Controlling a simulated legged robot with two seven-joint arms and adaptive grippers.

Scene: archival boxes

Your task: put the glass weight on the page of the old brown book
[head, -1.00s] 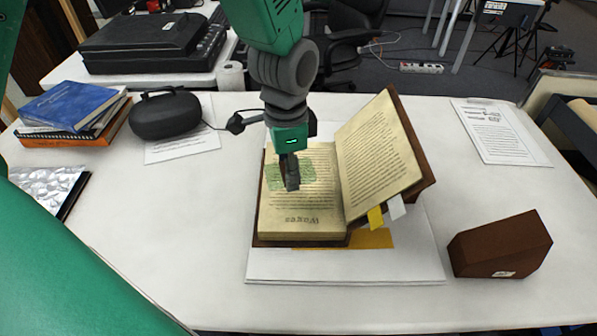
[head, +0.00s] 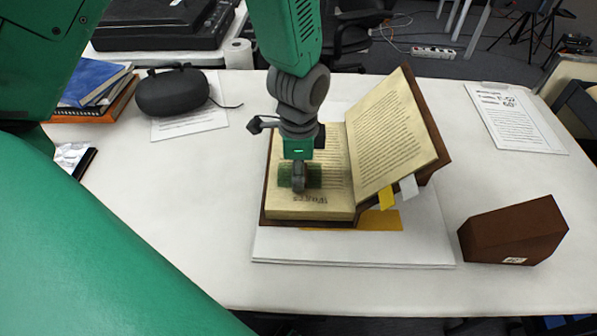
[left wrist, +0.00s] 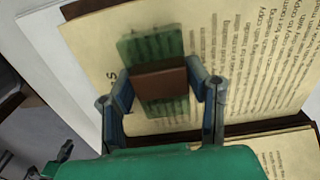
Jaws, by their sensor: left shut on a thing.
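The old brown book (head: 310,205) lies open on a white board, its right-hand pages raised and tilted. My left gripper (head: 299,184) points down over the flat left page, near the printed heading. In the left wrist view my gripper (left wrist: 162,85) is shut on the brown middle piece of the glass weight (left wrist: 150,48), a see-through green slab. Page print shows through the glass. The glass weight also shows in the head view (head: 314,176), over the left page (left wrist: 250,60). I cannot tell whether it touches the page. My right gripper is not in view.
Yellow and white tabs stick out of the book. A brown wedge block (head: 512,230) stands at the right. A black case (head: 172,92), stacked books (head: 92,82) and a printed sheet (head: 515,118) lie farther back. The front of the table is clear.

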